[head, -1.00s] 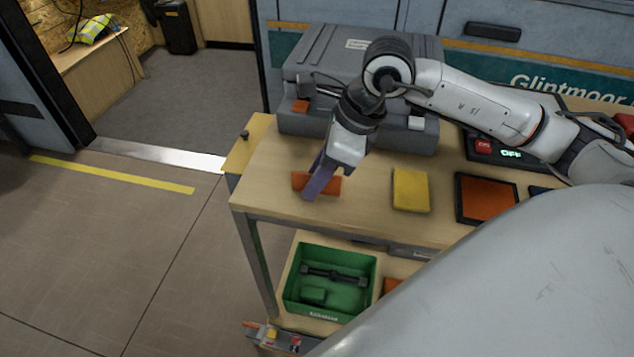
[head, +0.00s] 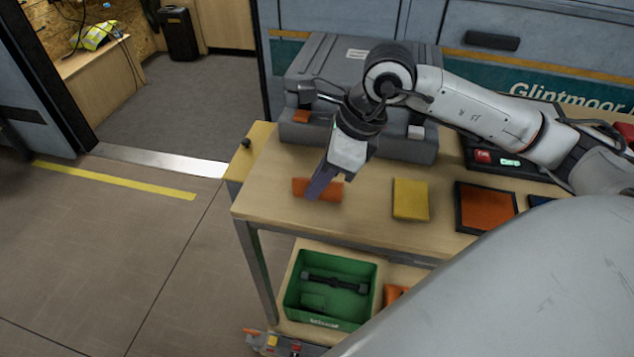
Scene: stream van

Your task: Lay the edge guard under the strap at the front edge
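A small orange block (head: 333,193), which may be the edge guard, lies near the left end of the wooden workbench (head: 275,200). My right gripper (head: 317,190) points down at it, and its purple fingers cover the block's middle. Orange shows on both sides of the fingers. From this angle I cannot tell whether they are open, shut, or touching the block. I cannot make out a strap. My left gripper is not in view.
A grey case (head: 330,55) stands at the back of the bench. A yellow pad (head: 410,199), a dark-framed orange tray (head: 487,207) and a panel reading OFF (head: 510,162) are to the right. A green crate (head: 355,315) sits on the shelf below.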

